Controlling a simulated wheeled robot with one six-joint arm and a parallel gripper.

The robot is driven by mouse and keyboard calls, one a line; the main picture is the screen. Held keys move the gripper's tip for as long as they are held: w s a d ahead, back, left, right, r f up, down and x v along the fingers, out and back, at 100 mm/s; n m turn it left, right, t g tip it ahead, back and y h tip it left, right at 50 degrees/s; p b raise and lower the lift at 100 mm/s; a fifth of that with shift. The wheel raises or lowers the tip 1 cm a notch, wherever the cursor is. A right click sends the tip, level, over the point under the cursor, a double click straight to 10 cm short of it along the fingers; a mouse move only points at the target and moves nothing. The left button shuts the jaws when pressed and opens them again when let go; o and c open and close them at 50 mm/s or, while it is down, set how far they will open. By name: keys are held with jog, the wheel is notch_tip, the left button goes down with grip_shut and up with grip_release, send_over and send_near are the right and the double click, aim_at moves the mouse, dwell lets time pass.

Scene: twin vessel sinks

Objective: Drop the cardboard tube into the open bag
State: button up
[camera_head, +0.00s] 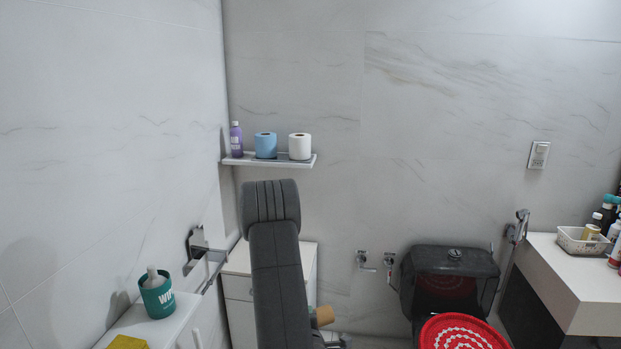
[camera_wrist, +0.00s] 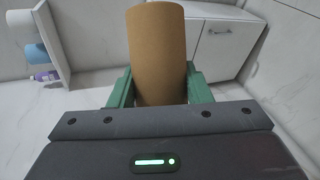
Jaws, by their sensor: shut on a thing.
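My gripper (camera_wrist: 158,88) has its green fingers shut on the brown cardboard tube (camera_wrist: 157,45), one finger on each side of it. The tube stands out lengthwise from between the fingers in the wrist view. In the head view a small part of the tube (camera_head: 323,316) shows at the right of my grey arm, which hides the gripper and the rest of it. I see no open bag for certain in either view.
A white cabinet (camera_head: 238,284) stands behind my arm. A shelf (camera_head: 268,160) holds toilet rolls and a purple bottle. A black toilet (camera_head: 449,277) with a red patterned cover (camera_head: 462,335) is right of my arm. A white counter (camera_head: 572,278) is at the far right.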

jog(key=s+f, duration=0.3)
jog(key=f, duration=0.1)
jog(key=shift+s, duration=0.25)
jog(key=shift+d, duration=0.15)
dwell(0.4)
